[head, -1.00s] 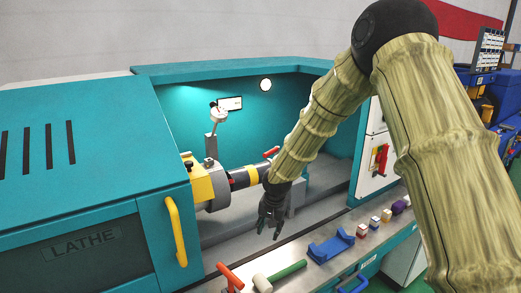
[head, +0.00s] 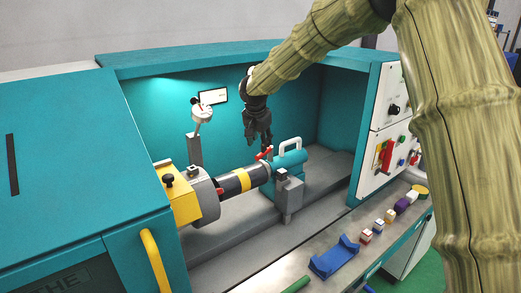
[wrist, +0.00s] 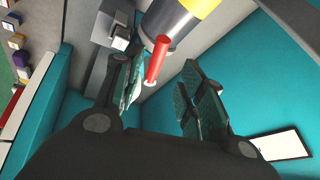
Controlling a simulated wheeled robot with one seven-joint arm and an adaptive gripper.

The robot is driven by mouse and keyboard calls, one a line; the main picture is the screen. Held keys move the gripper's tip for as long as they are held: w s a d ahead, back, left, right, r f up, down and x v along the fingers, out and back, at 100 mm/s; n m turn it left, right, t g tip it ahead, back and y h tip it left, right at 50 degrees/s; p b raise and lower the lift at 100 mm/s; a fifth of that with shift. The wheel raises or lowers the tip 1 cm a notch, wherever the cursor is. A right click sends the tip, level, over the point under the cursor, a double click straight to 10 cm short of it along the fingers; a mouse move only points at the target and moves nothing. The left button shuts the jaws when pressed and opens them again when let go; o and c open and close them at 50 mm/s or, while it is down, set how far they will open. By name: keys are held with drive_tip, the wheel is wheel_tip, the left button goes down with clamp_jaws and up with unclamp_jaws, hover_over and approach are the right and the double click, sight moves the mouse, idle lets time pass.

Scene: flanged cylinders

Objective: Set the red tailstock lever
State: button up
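The red tailstock lever (head: 264,153) stands tilted on the tailstock (head: 289,163), a teal and grey block with a pale handle loop, at the right end of the clamped workpiece. In the wrist view the lever (wrist: 157,58) is a red rod with a pale end, seen in the gap between my finger pads, nearer the left one. My gripper (head: 258,140) points down just above the lever in the head view. Its two fingers (wrist: 163,75) are apart in the wrist view, with visible space on the right of the lever. I cannot tell whether the left pad touches it.
A dark cylinder with a yellow band (head: 244,180) sits in the chuck (head: 197,203). A dial gauge (head: 201,112) stands behind it. The right panel has another red lever (head: 387,157). A blue cradle (head: 334,257) and several small blocks lie on the front ledge.

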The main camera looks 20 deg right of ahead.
sight(261, 154)
drive_tip(key=x, duration=0.2)
drive_tip(key=shift+w+d+f+p, duration=0.15)
drive_tip(key=shift+w+f+p, duration=0.1)
drive_tip(key=shift+f+p, duration=0.1)
drive_tip(key=shift+d+f+p, duration=0.15)
drive_tip(key=shift+f+p, duration=0.2)
drive_tip(key=shift+f, duration=0.25)
drive_tip(key=shift+x, duration=1.25)
drive_tip(key=shift+r, duration=0.1)
drive_tip(key=shift+w, duration=0.1)
clamp_jaws()
